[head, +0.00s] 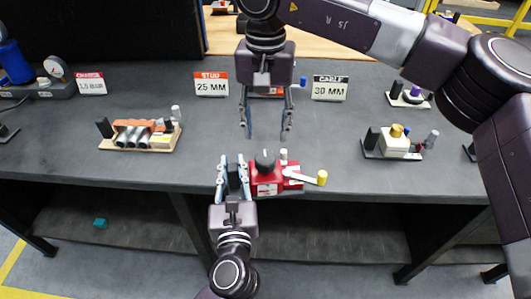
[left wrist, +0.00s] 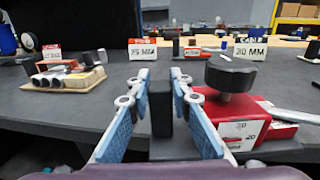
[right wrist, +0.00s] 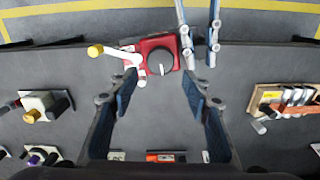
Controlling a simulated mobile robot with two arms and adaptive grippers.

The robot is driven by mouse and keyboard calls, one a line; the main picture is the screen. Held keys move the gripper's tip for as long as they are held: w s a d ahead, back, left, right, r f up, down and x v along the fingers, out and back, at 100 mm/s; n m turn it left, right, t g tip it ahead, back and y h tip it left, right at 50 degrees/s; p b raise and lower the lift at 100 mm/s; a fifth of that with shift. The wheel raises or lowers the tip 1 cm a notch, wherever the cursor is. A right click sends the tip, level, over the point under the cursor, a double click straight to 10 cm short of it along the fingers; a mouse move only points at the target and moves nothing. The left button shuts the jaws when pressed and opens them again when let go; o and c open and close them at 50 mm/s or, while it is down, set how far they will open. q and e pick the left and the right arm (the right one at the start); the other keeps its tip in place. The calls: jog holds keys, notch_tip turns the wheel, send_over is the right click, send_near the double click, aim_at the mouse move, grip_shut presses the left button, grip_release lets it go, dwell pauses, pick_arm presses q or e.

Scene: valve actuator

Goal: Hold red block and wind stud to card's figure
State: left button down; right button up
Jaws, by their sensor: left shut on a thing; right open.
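The red block (head: 268,186) sits near the table's front edge, with a black round knob (head: 265,160) on top and a pale lever ending in a yellow knob (head: 322,177). In the left wrist view the red block (left wrist: 222,115) shows a white scale plate (left wrist: 240,128) with numbers; its pointer reading is unclear. My left gripper (head: 232,170) is shut on a black upright post (left wrist: 160,105) at the block's left. My right gripper (head: 266,134) is open and empty, pointing down behind the block; the knob (right wrist: 161,63) lies ahead between its fingers. The red-topped stud card (head: 211,86) reads 25 MM.
The cable card (head: 330,88) reads 30 MM and the charge card (head: 90,84) 1.5 BAR. A wooden tray with metal cylinders (head: 140,138) stands left. A cream block with a gold knob (head: 396,144) stands right. Table between them and the red block is clear.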

aim_at(265, 157)
notch_tip(265, 157, down, 8)
jog(key=shift+f, duration=0.2)
jog(key=c, duration=0.9)
jog(key=shift+m, duration=0.3)
